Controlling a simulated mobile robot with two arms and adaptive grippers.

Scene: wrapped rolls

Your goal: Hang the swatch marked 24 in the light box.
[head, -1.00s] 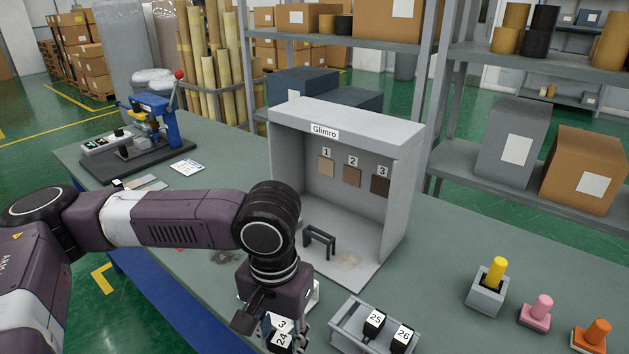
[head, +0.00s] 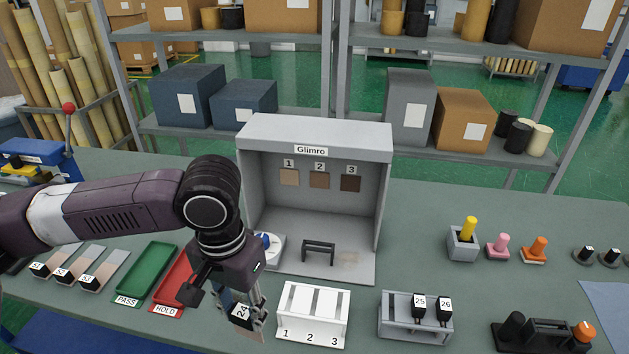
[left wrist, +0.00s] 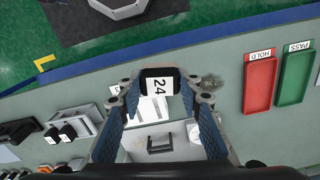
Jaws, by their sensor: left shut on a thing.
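My left gripper (head: 243,308) is shut on swatch 24 (head: 241,314), whose black top bears a white label. The grey light box (head: 314,133), marked Glimro, stands open-fronted behind and to the right of the gripper. Samples marked 1, 2 and 3 are on its back wall. A small black stand (head: 319,246) is on its floor, empty. My right gripper is out of view.
A white rack (head: 313,310) numbered 1 to 3 stands just right of the gripper. A grey rack (head: 398,330) holds swatches 25 and 26. Left are a green PASS tray (head: 147,272) and a red HOLD tray (head: 174,283).

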